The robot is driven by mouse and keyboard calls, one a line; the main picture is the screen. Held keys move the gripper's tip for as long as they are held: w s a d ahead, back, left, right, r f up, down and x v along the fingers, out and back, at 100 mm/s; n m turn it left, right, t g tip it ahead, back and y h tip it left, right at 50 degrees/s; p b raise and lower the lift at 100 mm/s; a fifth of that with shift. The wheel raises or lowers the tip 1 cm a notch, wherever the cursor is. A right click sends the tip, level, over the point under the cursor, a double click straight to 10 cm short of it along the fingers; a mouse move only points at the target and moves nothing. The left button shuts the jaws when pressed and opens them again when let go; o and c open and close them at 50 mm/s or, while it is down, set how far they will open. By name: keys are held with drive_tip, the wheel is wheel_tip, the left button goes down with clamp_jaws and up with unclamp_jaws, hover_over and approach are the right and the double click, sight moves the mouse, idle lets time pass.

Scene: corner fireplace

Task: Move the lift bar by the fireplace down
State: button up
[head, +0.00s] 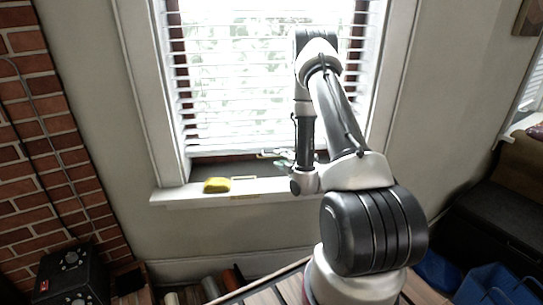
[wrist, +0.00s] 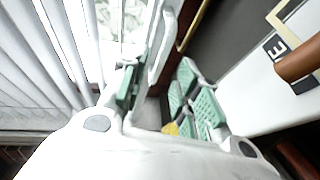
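White slatted blinds hang in the window (head: 372,60) beside the brick wall. My gripper (head: 283,158) is at the window near this rail's right part, partly hidden by my arm. In the wrist view my gripper (wrist: 158,78) is open, with green-padded fingers apart. A white bar-like edge (wrist: 157,45) shows between the fingers. I cannot tell whether either finger touches it.
A yellow sponge-like block (head: 217,185) lies on the white sill (head: 185,195). The brick wall (head: 50,120) is at the left, with a black box (head: 72,275) below. Blue bags (head: 495,285) and a dark chest (head: 490,215) are at the right.

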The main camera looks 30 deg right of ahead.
drive_tip(key=w, duration=0.2)
drive_tip(key=w+f, duration=0.1)
drive_tip(key=w, duration=0.2)
drive_tip(key=shift+w+a, duration=0.1)
drive_tip(key=shift+w, duration=0.05)
clamp_jaws()
drive_tip(key=shift+f, duration=0.1)
